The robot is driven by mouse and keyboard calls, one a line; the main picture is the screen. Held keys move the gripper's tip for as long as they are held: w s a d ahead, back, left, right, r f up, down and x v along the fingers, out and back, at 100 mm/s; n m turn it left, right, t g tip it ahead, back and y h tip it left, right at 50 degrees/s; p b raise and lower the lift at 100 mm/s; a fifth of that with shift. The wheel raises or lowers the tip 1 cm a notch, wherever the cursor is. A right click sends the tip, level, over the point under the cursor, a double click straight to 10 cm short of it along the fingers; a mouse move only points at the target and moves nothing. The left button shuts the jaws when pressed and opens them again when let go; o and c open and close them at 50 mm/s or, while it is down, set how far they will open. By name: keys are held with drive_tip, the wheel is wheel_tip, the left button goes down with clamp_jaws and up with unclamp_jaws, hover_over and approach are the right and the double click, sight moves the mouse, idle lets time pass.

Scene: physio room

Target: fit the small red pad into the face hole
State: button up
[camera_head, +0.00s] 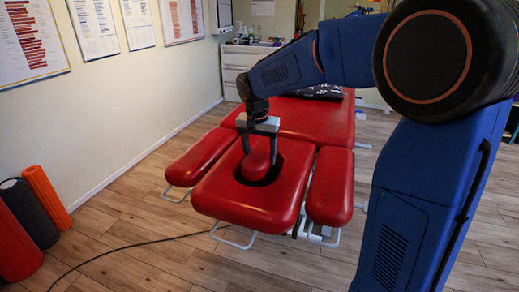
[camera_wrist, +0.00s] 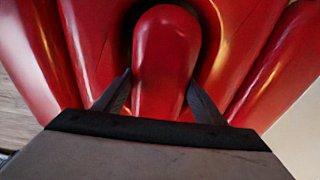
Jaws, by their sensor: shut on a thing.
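The small red pad (camera_head: 257,161) is a rounded, glossy piece held upright between the fingers of my gripper (camera_head: 262,150). In the wrist view the pad (camera_wrist: 166,62) fills the middle, with a gripper finger on each side of it, and my gripper (camera_wrist: 159,100) is shut on it. The face hole (camera_head: 247,178) is a dark oval opening in the head section of the red treatment table (camera_head: 245,205). The pad is over the hole, with dark gaps showing around it. Whether its lower end is inside the hole or just above it, I cannot tell.
Red armrests flank the head section at left (camera_head: 203,155) and right (camera_head: 330,187). A black cable (camera_head: 130,247) crosses the wooden floor. Foam rollers (camera_head: 47,195) stand by the left wall. A white drawer cabinet (camera_head: 240,62) is at the back.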

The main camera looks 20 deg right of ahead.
drive_tip(key=shift+f, duration=2.5)
drive_tip(key=o, duration=1.2)
drive_tip(key=r, duration=0.5)
drive_tip(key=s+a+r, duration=0.1)
drive_tip(key=r, duration=0.5)
drive_tip(key=s+r, duration=0.1)
drive_tip(key=r, duration=0.5)
drive_tip(key=shift+a+r, duration=0.1)
drive_tip(key=shift+a, duration=0.15)
drive_tip(key=shift+s, duration=0.1)
